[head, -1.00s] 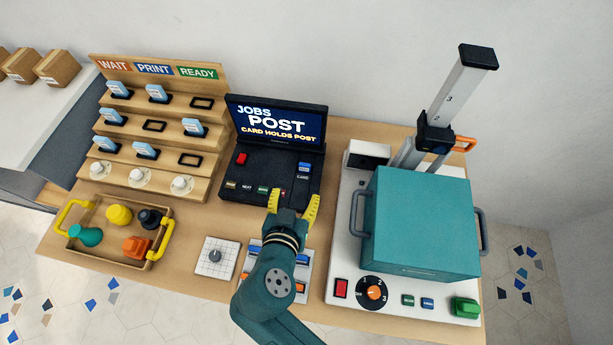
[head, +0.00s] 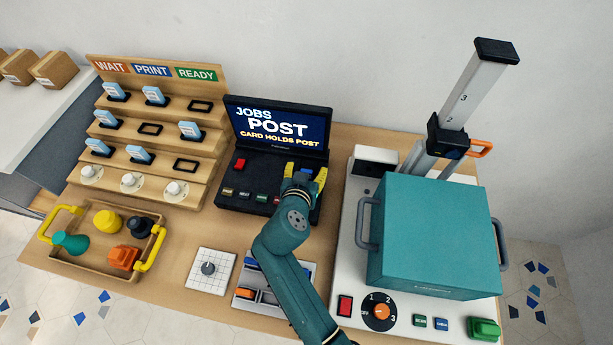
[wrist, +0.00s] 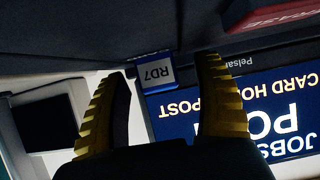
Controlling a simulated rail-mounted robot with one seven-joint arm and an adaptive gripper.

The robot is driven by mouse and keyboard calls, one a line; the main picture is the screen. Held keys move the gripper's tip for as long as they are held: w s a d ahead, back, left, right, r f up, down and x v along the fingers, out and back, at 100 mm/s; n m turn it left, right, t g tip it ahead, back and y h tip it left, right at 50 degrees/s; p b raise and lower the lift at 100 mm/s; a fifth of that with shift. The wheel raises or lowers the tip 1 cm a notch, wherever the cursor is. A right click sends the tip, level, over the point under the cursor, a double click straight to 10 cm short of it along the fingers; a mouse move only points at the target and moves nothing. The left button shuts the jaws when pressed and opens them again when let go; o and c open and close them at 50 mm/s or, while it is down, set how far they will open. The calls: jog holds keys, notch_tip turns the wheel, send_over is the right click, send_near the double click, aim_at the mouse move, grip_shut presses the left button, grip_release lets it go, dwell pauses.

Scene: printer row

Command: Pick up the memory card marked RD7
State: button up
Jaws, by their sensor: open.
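The memory card marked RD7 (wrist: 157,72) is blue with a white label. In the wrist view it sits between my two yellow fingers and appears upside down. It stands at the card slot of the black console (head: 232,190), below the screen. In the head view a bit of its blue top (head: 306,171) shows between the fingers; the rest is hidden by my gripper. My gripper (head: 305,172) is open, with a finger to each side of the card and visible gaps between. The screen (head: 280,125) reads JOBS, POST, CARD HOLDS POST.
A teal-covered printer (head: 435,235) with a tall column stands close on the right. A wooden rack (head: 195,140) with several blue-white cards is on the left.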

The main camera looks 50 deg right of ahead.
jog(key=shift+a, duration=0.1)
jog(key=c, duration=1)
jog(key=shift+c, duration=0.3)
